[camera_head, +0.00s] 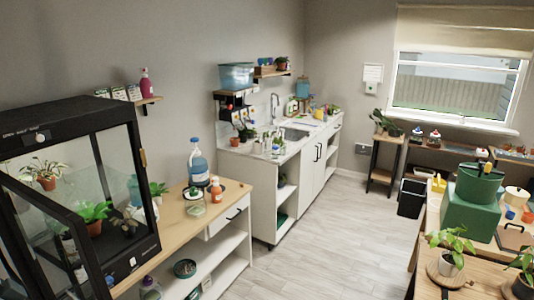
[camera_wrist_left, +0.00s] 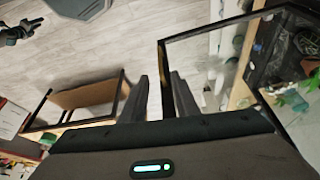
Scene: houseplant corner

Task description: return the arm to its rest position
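Neither gripper shows in the head view.
The black glass plant cabinet (camera_head: 75,118) stands at left, its door (camera_head: 38,235) swung open. A wooden-topped bench (camera_head: 228,192) with bottles adjoins it. A table with plants (camera_head: 432,285) is at right. The grey floor (camera_head: 335,240) between is clear.

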